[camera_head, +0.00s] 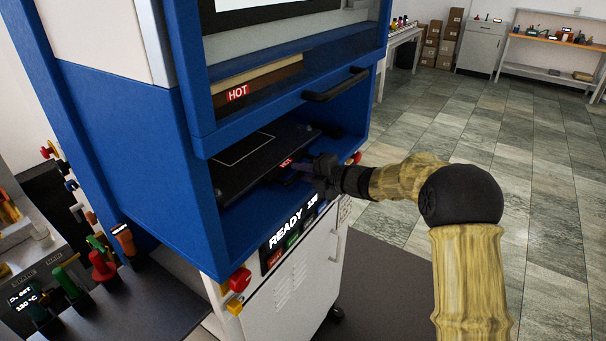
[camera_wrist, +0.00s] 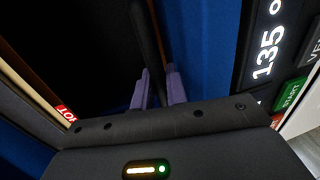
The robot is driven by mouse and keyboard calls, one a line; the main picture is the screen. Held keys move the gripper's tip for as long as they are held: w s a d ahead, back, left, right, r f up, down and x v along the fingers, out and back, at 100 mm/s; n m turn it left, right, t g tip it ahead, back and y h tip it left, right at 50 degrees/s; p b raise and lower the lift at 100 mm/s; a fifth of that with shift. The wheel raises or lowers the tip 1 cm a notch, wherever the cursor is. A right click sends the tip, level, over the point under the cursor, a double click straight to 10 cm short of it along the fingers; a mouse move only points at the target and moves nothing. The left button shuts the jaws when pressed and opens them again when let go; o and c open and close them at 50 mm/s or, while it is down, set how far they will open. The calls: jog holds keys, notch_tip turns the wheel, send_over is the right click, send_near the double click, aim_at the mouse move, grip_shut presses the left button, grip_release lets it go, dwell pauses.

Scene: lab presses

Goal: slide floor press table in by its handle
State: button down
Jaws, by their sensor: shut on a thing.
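The floor press table (camera_head: 248,152) is a dark flat plate with a pale outline inside the blue press, and a red HOT label is at its front edge. My gripper (camera_head: 308,172) reaches the front of this opening from the right. In the wrist view, the two purple fingers of my gripper (camera_wrist: 159,75) are closed around a dark bar, the table's handle (camera_wrist: 147,35). The handle is mostly hidden behind my gripper in the head view. The plate lies mostly inside the opening.
The blue press frame (camera_head: 150,150) surrounds the opening. Above is another black handle (camera_head: 336,86) beside a HOT-marked shelf. Below are a READY display (camera_head: 285,232) and a red knob (camera_head: 240,279). A bench with colored tools (camera_head: 103,265) stands left. Tiled floor (camera_head: 530,190) is clear at right.

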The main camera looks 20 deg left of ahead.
jog(key=c, duration=1.5)
grip_release()
jog(key=shift+w, duration=0.15)
jog(key=shift+d+f, duration=0.1)
jog(key=shift+d, duration=0.1)
jog(key=shift+a, duration=0.1)
jog(key=shift+f, duration=0.1)
jog(key=shift+s+d, duration=0.2)
jog(key=shift+d, duration=0.2)
jog(key=shift+r+b+v, duration=0.15)
jog(key=shift+v, duration=1.65)
jog(key=shift+r+b+v, duration=0.15)
jog(key=shift+r+v, duration=0.05)
jog(key=shift+v, duration=1.6)
